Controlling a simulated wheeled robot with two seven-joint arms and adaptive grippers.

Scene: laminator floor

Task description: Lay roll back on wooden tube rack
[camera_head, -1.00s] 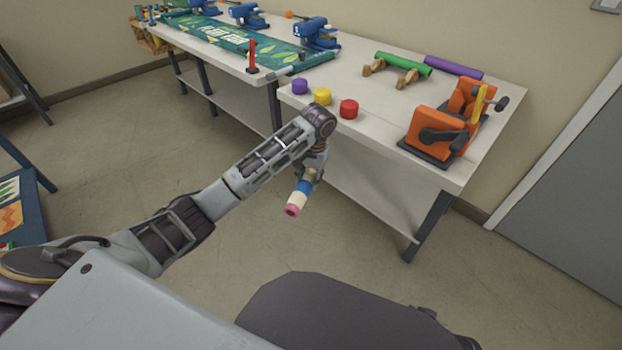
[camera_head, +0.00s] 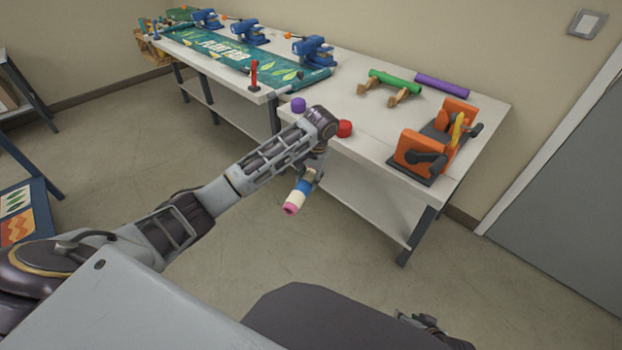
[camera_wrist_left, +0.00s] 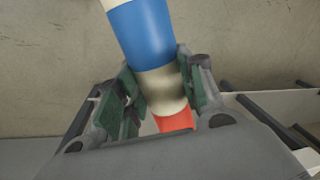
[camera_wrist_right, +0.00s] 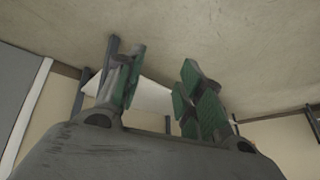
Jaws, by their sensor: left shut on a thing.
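My left gripper (camera_head: 311,177) is shut on a striped roll (camera_head: 296,200) and holds it in the air in front of the table. The roll hangs tilted, with blue and cream bands and a pink lower end. In the left wrist view the roll (camera_wrist_left: 143,35) lies between the fingers (camera_wrist_left: 160,105), with a red band at its near end. The wooden rack (camera_head: 403,97) stands on the white table, with a green tube (camera_head: 394,81) lying across it. My right gripper (camera_wrist_right: 157,92) is open and empty in the right wrist view.
On the table (camera_head: 345,103) are a purple tube (camera_head: 442,85) behind the rack, an orange cranked device (camera_head: 415,147) at right, and purple (camera_head: 298,105) and red (camera_head: 344,129) caps near the front edge. A banner (camera_head: 225,50) and blue machines (camera_head: 313,50) are farther left.

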